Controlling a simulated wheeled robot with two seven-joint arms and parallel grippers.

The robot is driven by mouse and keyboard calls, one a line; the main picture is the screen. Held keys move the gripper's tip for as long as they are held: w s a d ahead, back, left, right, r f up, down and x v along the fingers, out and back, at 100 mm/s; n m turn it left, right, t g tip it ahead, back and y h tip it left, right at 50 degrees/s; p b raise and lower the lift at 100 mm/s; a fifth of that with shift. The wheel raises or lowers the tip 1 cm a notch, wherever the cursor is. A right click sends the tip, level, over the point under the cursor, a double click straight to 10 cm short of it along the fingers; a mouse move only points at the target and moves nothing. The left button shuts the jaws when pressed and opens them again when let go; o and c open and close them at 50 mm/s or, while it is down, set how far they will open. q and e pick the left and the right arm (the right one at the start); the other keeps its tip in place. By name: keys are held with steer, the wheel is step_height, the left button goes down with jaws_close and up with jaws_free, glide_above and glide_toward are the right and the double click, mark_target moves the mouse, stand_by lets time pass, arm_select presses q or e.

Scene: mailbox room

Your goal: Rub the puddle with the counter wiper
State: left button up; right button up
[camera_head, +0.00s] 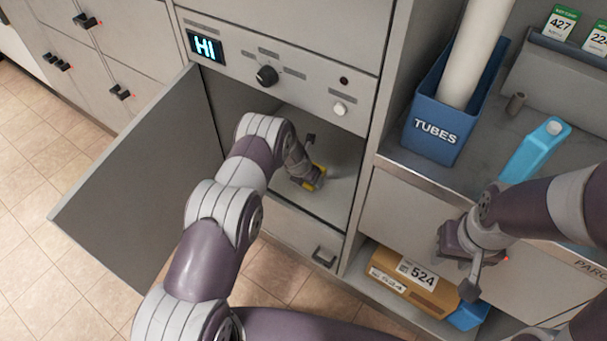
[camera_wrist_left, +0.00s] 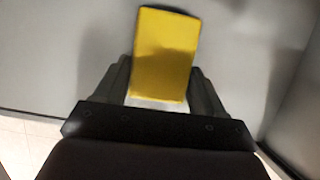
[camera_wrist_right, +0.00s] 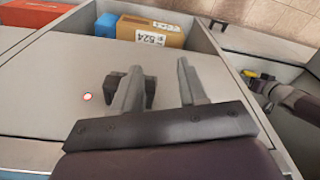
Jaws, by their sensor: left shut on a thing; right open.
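My left gripper (camera_head: 303,172) reaches into the open compartment and is shut on the yellow counter wiper (camera_head: 316,178). The left wrist view shows the wiper as a yellow block (camera_wrist_left: 165,55) between the fingers, over a grey surface. The compartment floor (camera_head: 325,200) is grey, with a slightly lighter patch near the wiper; I cannot make out a clear puddle edge. My right gripper (camera_head: 462,262) is open and empty in front of the cabinet's right section. It also shows in the right wrist view (camera_wrist_right: 160,85).
The compartment door (camera_head: 140,175) stands open at the left. A panel with a "HI" display (camera_head: 206,46) and a knob (camera_head: 266,76) sits above. A 524 parcel (camera_head: 412,278) lies below.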

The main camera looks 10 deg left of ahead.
arm_select(q)
steer(key=d, duration=0.1)
steer(key=s+d, duration=0.1)
steer(key=d, duration=0.1)
steer(key=shift+s, duration=0.15)
steer(key=shift+w+a, duration=0.35)
steer(key=shift+a, duration=0.5)
steer(key=shift+w+a, duration=0.35)
steer(key=shift+a, duration=0.5)
steer(key=shift+w+a+f+b, duration=0.1)
steer(key=shift+w+a+b, duration=0.2)
steer(key=shift+a, duration=0.4)
steer(key=shift+w+a+f+b, duration=0.1)
steer(key=shift+w+a+b, duration=0.2)
steer(key=shift+a, duration=0.35)
steer(key=shift+a+r, duration=0.15)
steer(key=shift+a, duration=0.25)
step_height(320, 180, up, 6)
steer(key=p, duration=0.4)
steer(key=shift+p, duration=0.35)
